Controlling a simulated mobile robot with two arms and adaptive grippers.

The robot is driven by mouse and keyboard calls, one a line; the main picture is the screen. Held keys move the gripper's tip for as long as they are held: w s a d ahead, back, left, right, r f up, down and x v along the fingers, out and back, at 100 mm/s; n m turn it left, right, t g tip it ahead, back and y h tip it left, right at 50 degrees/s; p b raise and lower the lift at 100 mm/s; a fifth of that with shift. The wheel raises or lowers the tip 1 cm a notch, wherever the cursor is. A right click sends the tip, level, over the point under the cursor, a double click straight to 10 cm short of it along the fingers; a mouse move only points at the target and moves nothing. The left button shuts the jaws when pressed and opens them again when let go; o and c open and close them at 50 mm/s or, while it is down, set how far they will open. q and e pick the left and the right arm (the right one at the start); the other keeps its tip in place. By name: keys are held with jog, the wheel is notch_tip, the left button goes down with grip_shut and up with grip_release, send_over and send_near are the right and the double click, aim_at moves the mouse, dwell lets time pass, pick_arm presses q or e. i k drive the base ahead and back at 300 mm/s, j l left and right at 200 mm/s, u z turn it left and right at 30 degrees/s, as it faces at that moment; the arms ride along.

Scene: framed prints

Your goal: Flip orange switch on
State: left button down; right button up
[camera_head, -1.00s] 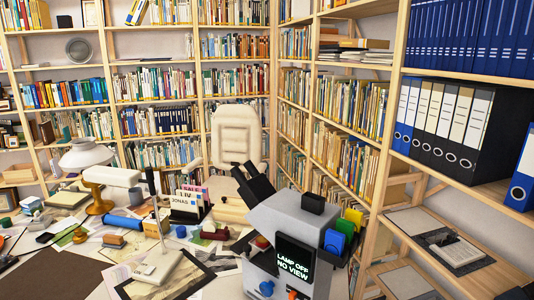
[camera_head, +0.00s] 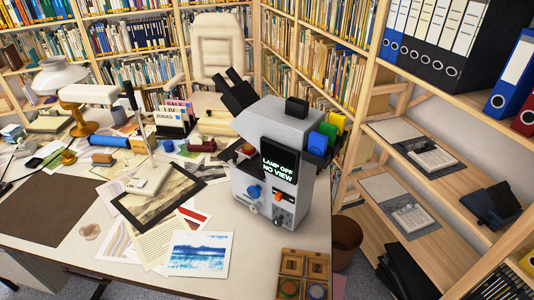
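A grey microscope-like device (camera_head: 270,130) with black eyepieces stands on the right part of the desk. Its dark screen (camera_head: 279,168) reads "LAMP OFF NO VIEW". On its front, below the screen, is a small orange switch (camera_head: 288,196); its exact position is too small to tell. A blue knob (camera_head: 254,191) sits left of the switch, with small pale controls beneath. Neither of my grippers is in view.
The desk (camera_head: 210,282) holds prints, papers and a white lamp (camera_head: 90,95). A wooden box (camera_head: 303,275) with coloured discs lies at the front edge near the device. Shelves (camera_head: 430,165) stand close on the right, a bin (camera_head: 346,238) below.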

aim_at(278, 197)
jog(key=k+j+u, duration=0.1)
jog(key=u, duration=0.4)
jog(key=k+j+u, duration=0.2)
jog(key=u, duration=0.3)
